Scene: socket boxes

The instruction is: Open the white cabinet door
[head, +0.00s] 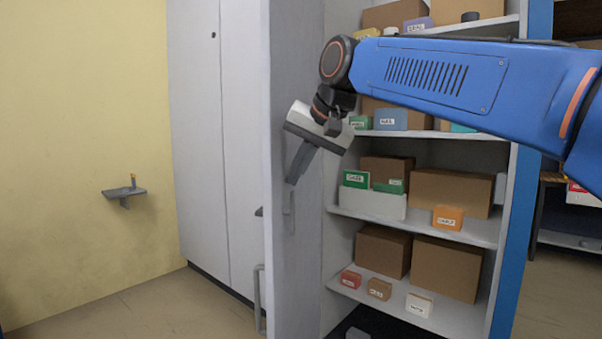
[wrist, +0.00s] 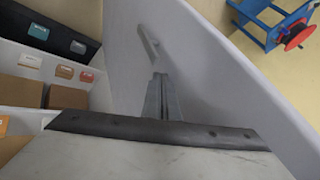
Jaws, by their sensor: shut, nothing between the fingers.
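The white cabinet door (head: 290,90) stands swung out from the cabinet, seen nearly edge-on in the head view. Its inner face fills much of the wrist view (wrist: 215,95). A grey handle (head: 259,300) shows at its outer side, and another slim handle (head: 289,212) shows on its inner face, also in the wrist view (wrist: 149,45). My gripper (head: 291,182) is shut and empty, pointing down on the inner side of the door. Its fingertips (wrist: 160,78) are close to that face below the handle in the wrist view; I cannot tell whether they touch.
Behind the door, the open shelves (head: 470,230) hold brown cartons and small labelled boxes. Closed grey-white cabinet panels (head: 205,150) and a yellow wall with a small bracket (head: 124,191) are at left. A blue frame with a red wheel (wrist: 298,35) stands beyond the door.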

